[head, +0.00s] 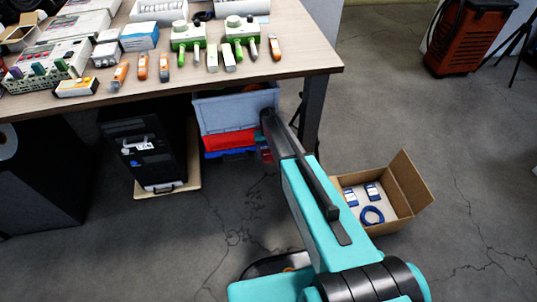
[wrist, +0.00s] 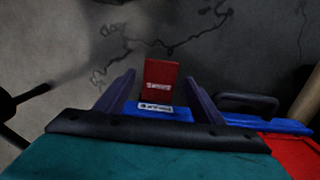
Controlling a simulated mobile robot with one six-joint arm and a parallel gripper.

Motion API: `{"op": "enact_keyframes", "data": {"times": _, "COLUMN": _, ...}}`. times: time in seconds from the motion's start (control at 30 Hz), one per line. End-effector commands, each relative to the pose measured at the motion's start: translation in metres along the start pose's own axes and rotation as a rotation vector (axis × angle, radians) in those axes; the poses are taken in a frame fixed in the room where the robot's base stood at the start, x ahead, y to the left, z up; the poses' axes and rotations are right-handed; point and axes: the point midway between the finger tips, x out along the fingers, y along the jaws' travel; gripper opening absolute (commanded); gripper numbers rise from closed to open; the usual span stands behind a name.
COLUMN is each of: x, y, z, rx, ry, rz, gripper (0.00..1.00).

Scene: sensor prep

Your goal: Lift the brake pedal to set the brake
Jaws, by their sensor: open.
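In the wrist view, a red plate (wrist: 161,72) with white lettering stands up from a blue part (wrist: 165,112) with a white label; it looks like the brake pedal. My gripper (wrist: 160,77) is open, with one dark finger on each side of the plate. Gaps show between the plate and both fingers. I cannot tell how far in depth the plate is from the fingers. In the head view, my arm reaches toward the bins under the table. The fingers are not clear there, and I cannot make out the pedal for certain.
A grey-blue bin (head: 225,112) and a red bin (head: 228,140) are stacked under the table (head: 310,55). A black computer case (head: 145,150) stands left of them. An open cardboard box (head: 410,180) with blue items lies right of my arm. A dark handle (wrist: 247,102) shows right of my gripper.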

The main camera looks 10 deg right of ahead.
Motion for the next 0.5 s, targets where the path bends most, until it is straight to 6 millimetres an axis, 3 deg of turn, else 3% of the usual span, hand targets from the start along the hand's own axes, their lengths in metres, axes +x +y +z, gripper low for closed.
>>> {"op": "enact_keyframes", "data": {"times": 0.5, "x": -0.083, "y": 0.001, "z": 0.001, "rx": 0.001, "ry": 0.001, "rz": 0.000, "gripper": 0.62}}
